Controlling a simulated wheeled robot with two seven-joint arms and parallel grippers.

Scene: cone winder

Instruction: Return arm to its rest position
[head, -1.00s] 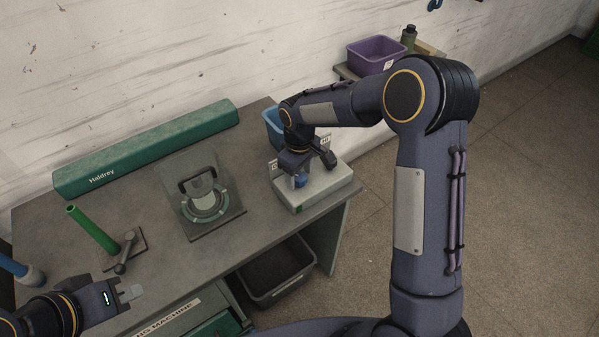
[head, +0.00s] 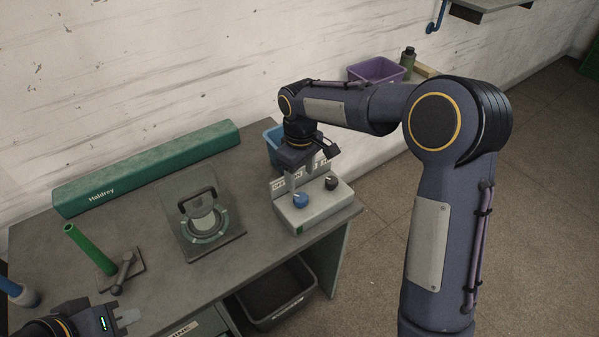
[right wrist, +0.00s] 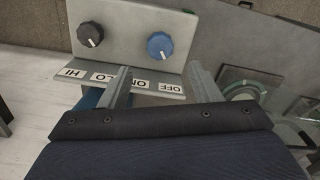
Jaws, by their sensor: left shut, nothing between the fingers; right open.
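My right gripper (head: 303,178) is open and empty above the back of the grey control box. The control box (head: 318,217) has a blue knob (head: 300,200) and a black knob (head: 331,183). In the right wrist view the two fingers (right wrist: 157,80) are spread apart over the box's label strip, clear of the blue knob (right wrist: 160,45) and the black knob (right wrist: 90,34). My left gripper (head: 127,317) is shut and empty at the lower left, near the table's front edge.
A green Haldrey housing (head: 150,168) lies along the back of the table. A clamp-like fixture on a plate (head: 203,215), a green tube (head: 90,250) and a small lever (head: 123,272) stand to the left. A blue bin (head: 273,150) is behind the box. A dark bin (head: 278,293) sits below.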

